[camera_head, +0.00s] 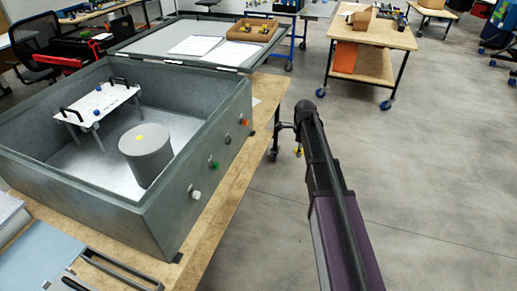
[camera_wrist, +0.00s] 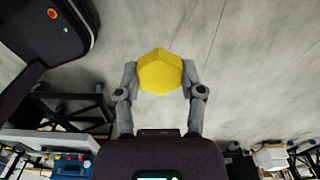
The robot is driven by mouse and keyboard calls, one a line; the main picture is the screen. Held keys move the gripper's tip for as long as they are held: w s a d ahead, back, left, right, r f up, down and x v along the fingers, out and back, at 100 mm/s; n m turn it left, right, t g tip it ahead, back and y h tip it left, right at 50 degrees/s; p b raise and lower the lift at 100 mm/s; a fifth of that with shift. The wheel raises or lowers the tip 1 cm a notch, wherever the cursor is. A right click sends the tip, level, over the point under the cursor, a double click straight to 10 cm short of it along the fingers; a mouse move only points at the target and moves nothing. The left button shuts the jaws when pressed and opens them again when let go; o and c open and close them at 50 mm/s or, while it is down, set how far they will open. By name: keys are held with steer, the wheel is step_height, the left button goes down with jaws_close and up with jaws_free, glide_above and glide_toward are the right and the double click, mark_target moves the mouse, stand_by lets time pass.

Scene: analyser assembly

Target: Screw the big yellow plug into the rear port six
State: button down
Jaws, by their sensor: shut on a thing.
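My gripper (camera_wrist: 160,80) is shut on the big yellow plug (camera_wrist: 160,72), whose six-sided yellow face shows between the two fingers in the wrist view. In the head view my gripper (camera_head: 285,143) is small and partly hidden by my arm, over the floor to the right of the bench. The grey analyser box (camera_head: 120,215) stands open on the bench. Its right wall carries a row of fittings: a white one (camera_head: 194,192), a green one (camera_head: 214,163), a dark one (camera_head: 228,139) and an orange one (camera_head: 244,121). I cannot tell which port is six. The plug is apart from the box.
Inside the box are a grey cylinder (camera_head: 146,158) and a white plate on legs (camera_head: 100,103). The lid (camera_head: 150,45) lies behind with papers on it. A wooden trolley (camera_head: 375,32) stands at the back right. The floor (camera_head: 430,170) at right is clear.

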steer(key=shift+a+f, duration=0.1)
steer(key=shift+a+f, duration=0.15)
steer(key=shift+a, duration=0.05)
steer(key=a+f+m+g+y+b, duration=0.2)
steer(key=a+f+m+y+b, duration=0.2)
steer(key=a+b, duration=0.3)
steer(key=a+r+m+t+y+b, duration=0.5)
steer(key=a+m+t+y+b, duration=0.3)
steer(key=y, duration=0.5)
steer(key=shift+s+a+r+b, duration=0.3)
steer(key=shift+s+a+b, duration=0.1)
steer(key=shift+b, duration=0.85)
steer(key=shift+w+a, duration=0.1)
steer(key=shift+a, duration=0.05)
